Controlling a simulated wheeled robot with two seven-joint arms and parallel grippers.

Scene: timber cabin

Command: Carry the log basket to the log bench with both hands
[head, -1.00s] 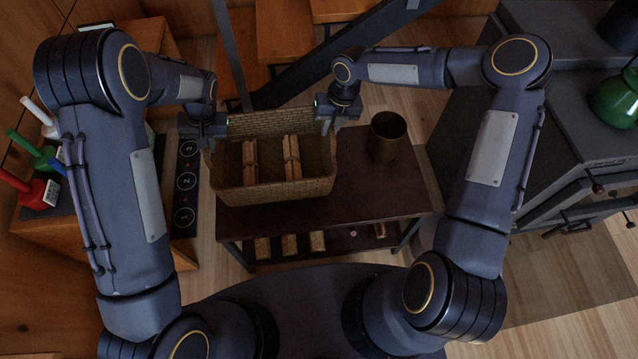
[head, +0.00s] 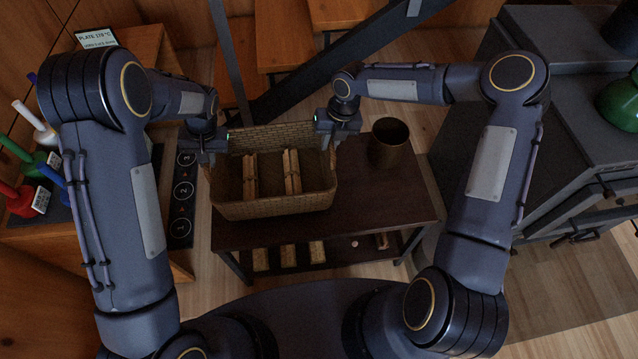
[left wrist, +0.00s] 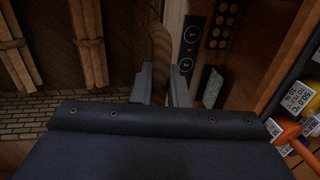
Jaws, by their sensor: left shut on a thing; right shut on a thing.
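The log basket (head: 275,207) is a brown woven box with two tied bundles of split wood (head: 250,174) inside. It is over the left part of a dark two-shelf bench (head: 365,205); I cannot tell whether it touches the top. My left gripper (head: 208,160) is shut on the basket's left end, and the left wrist view shows its fingers around a rope-like handle (left wrist: 160,50). My right gripper (head: 333,140) is shut on the basket's right end; its fingertips are partly hidden.
A brown pot (head: 388,143) stands on the bench right of the basket. More wood lies on the lower shelf (head: 290,257). A dark stove-like unit (head: 520,170) is at the right. Coloured bottle-like things (head: 35,180) stand on a wooden counter at the left.

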